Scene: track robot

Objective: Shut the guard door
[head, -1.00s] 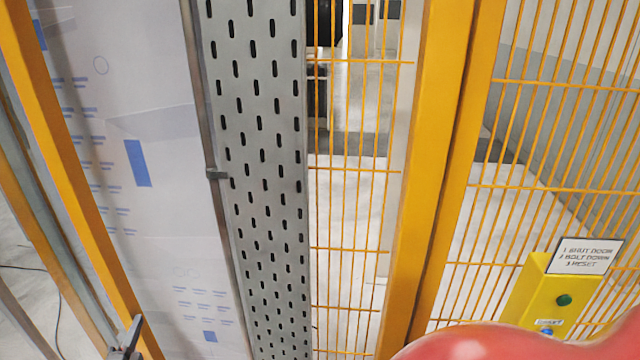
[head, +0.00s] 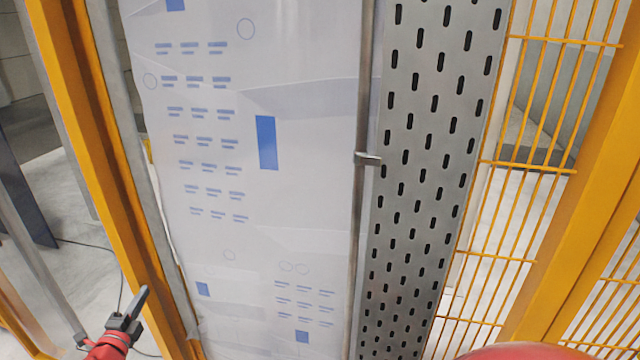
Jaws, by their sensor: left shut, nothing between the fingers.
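Yellow framing of the guard shows on both sides, and I cannot tell for sure which part is the guard door. At the left, a tall yellow upright (head: 112,170) leans through the picture. At the right, a yellow wire mesh panel (head: 530,170) ends at a thick yellow upright (head: 590,200). My left gripper (head: 138,303), dark fingers on a red wrist, is low at the left, shut and empty. It overlaps the foot of the left upright in the picture; whether it touches is unclear. My right gripper is not in view.
A white sheet with blue print (head: 255,200) fills the middle, beside a thin metal rod (head: 361,230) with a small clip (head: 368,158). A grey slotted metal panel (head: 430,150) stands right of it. A dark cable (head: 95,246) lies on the pale floor at left.

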